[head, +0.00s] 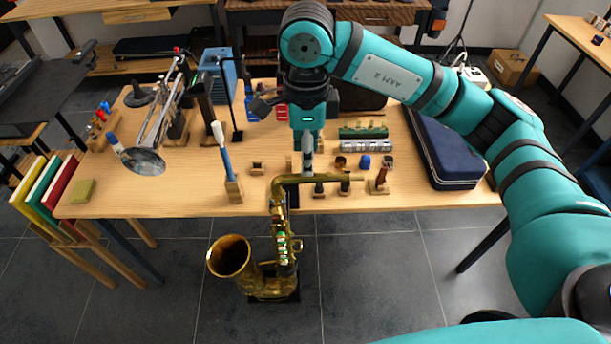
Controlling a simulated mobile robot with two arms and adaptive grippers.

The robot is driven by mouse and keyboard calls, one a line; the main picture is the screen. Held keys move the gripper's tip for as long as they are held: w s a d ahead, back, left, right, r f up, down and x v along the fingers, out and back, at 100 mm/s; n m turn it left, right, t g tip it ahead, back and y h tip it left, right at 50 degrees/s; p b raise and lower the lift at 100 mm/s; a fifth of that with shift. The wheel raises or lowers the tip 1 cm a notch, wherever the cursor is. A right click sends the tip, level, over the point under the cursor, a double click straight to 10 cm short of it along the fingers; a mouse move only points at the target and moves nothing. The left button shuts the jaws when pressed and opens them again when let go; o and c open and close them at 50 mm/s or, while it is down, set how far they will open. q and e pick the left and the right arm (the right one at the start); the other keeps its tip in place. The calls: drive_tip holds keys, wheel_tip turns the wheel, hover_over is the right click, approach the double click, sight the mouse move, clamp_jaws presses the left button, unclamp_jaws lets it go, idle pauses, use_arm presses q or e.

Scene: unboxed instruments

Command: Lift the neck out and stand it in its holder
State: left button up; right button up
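A brass saxophone (281,250) stands upright on the floor in front of the table, its bell opening to the left. Its curved brass neck (283,182) is at the top of the body and reaches right, over the table's front edge. My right gripper (308,165) points straight down just above or behind the neck's tube. Its fingers look narrow and close together, but their gap and any contact with the neck cannot be made out. Small wooden holders stand on the table, one near the left of the gripper (257,168). Which one is for the neck is unclear. My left gripper is out of view.
A blue-handled brush (223,152) stands in a wooden block to the left. Small parts, including a blue cap (364,162) and a dark red piece (382,175), stand to the right. A dark blue case (443,150) lies at the table's right.

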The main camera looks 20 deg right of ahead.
drive_tip(key=shift+s+f, duration=0.1)
drive_tip(key=shift+f, duration=0.1)
drive_tip(key=shift+s+f+p, duration=0.15)
drive_tip(key=shift+f+p, duration=0.15)
drive_tip(key=shift+p, duration=0.2)
wheel_tip(320, 180, down, 4)
drive_tip(key=shift+s+a+r+p, duration=0.15)
drive_tip(key=shift+p, duration=0.8)
drive_tip(key=shift+f, duration=0.4)
drive_tip(key=c, duration=0.5)
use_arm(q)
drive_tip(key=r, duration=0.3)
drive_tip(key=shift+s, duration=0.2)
use_arm(e)
clamp_jaws()
